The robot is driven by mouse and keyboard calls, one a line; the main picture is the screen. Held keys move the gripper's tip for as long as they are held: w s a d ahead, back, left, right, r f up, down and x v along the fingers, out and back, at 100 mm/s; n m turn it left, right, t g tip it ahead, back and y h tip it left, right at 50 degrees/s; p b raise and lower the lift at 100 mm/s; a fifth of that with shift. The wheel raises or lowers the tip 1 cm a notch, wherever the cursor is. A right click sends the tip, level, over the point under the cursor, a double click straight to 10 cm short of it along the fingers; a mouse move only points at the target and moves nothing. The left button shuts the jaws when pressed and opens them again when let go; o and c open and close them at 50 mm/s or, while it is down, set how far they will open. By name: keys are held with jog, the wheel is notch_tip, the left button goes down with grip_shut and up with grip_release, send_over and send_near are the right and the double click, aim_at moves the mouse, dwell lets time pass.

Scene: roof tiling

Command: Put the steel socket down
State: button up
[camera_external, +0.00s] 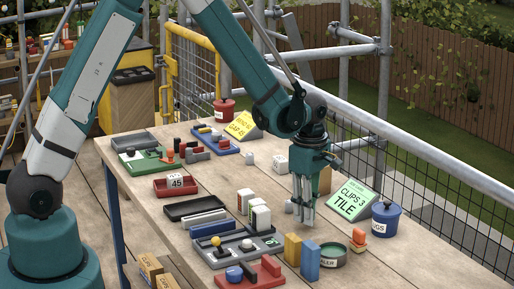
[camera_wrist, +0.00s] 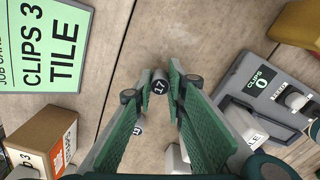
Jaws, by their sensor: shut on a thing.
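My gripper (camera_external: 304,212) points down over the right part of the wooden table, its fingertips low near the tabletop. In the wrist view my gripper (camera_wrist: 157,85) is shut on the steel socket (camera_wrist: 159,88), a small grey cylinder with a dark end marked 17. In the external view the fingers largely hide this socket. I cannot tell whether it touches the table. A second small socket (camera_wrist: 137,129), marked 19, is on the table beside the fingers.
A green "CLIPS 3 TILE" card (camera_external: 353,200) and a blue lidded pot (camera_external: 386,220) stand to the right. Yellow (camera_external: 292,249) and blue (camera_external: 310,260) blocks stand in front. A grey counter tray (camera_wrist: 262,92) marked "CLIPS 0" lies nearby. Bare wood surrounds the fingertips.

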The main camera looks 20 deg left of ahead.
jog(key=shift+f, duration=0.5)
jog(key=shift+f, duration=0.2)
jog(key=o, duration=0.9)
jog(key=shift+r, duration=0.25)
notch_tip(320, 180, up, 12)
jog(key=shift+p, duration=0.45)
dwell(0.4)
